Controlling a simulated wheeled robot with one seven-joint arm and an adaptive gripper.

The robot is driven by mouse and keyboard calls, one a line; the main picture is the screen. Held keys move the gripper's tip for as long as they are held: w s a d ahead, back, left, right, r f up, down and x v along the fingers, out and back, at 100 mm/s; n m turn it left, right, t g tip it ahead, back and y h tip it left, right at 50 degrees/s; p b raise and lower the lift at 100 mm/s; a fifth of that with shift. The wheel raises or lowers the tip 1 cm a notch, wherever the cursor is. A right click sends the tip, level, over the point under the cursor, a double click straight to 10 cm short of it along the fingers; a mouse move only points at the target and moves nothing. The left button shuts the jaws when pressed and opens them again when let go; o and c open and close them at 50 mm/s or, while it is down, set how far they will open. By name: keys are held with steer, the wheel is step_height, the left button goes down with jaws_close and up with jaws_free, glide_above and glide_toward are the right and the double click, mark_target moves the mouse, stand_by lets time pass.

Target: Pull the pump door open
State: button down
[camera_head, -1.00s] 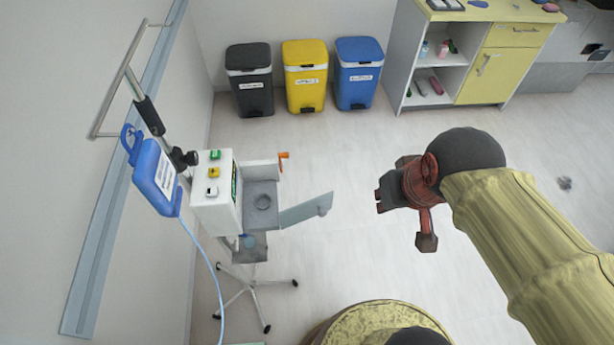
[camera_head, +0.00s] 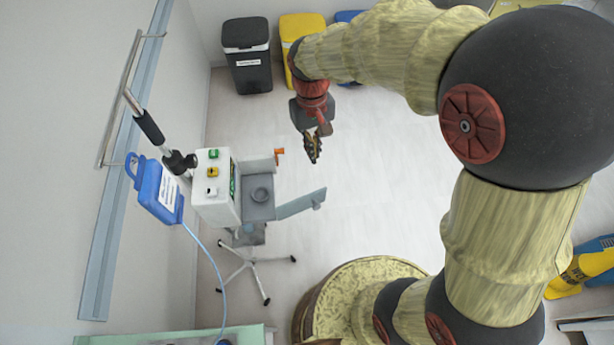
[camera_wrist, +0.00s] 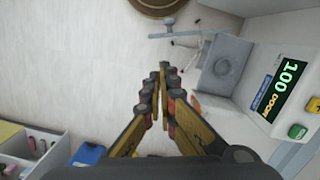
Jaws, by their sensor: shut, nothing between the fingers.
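The white pump (camera_head: 214,205) stands on a wheeled pole stand at the left. Its grey door (camera_head: 302,203) stands out to the right of the pump body, swung away from the grey compartment (camera_head: 258,192) with a round part inside. In the wrist view the door (camera_wrist: 163,34) shows near the top, nearly edge-on, with the pump's lit display (camera_wrist: 278,88) at the right. My gripper (camera_head: 314,158) is shut and empty, apart from the door, on its far side in the head view. Its fingertips (camera_wrist: 164,68) meet in the wrist view.
A blue bag (camera_head: 159,190) with a tube hangs left of the pump. Black (camera_head: 247,55) and yellow (camera_head: 293,30) bins stand behind. A green-edged table (camera_head: 110,340) is at the front left. Open floor lies right of the door.

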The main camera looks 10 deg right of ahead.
mark_target(317, 200)
steer(key=w+a+f+g+p, duration=0.1)
steer(key=w+a+f, duration=0.3)
steer(key=f, duration=0.1)
steer(key=s+d+f, duration=0.2)
steer(key=s+f, duration=0.4)
steer(key=f, duration=0.3)
steer(key=shift+s+f+h, duration=0.15)
steer(key=shift+f+h, duration=0.15)
steer(key=shift+f, duration=0.05)
steer(key=shift+d, duration=0.15)
steer(key=s+m, duration=0.1)
steer(key=s+d+m+p, duration=0.1)
steer(key=s+d+m+y, duration=0.1)
steer(key=s, duration=0.1)
steer(key=shift+s+r+m+g+p, duration=0.1)
steer(key=shift+r+m+g+p, duration=0.1)
steer(key=shift+m+g+p, duration=0.15)
steer(key=shift+s+a+f+m, duration=0.1)
steer(key=shift+s+f+m, duration=0.1)
steer(key=shift+s+m, duration=0.15)
